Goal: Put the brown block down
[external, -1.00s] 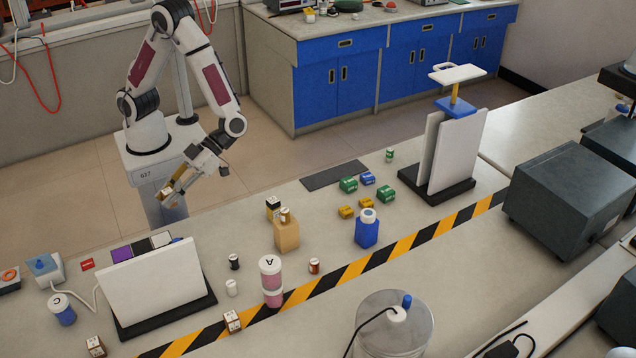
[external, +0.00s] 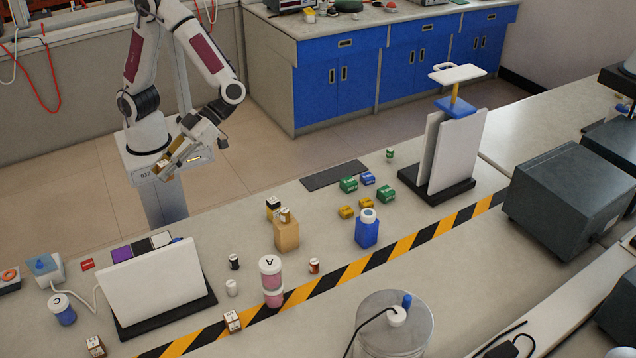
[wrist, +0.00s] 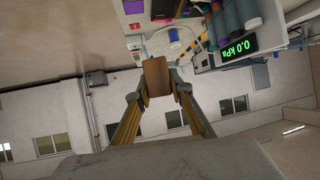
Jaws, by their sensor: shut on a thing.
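The brown block (wrist: 156,77) is between the two fingertips of my gripper (wrist: 154,88) in the wrist view. My gripper is shut on it. The brown block (external: 162,168) shows small at the fingertips there, partly hidden by the fingers.
A dark mat (external: 335,176) lies clear. Small green, blue and yellow blocks are right of it.

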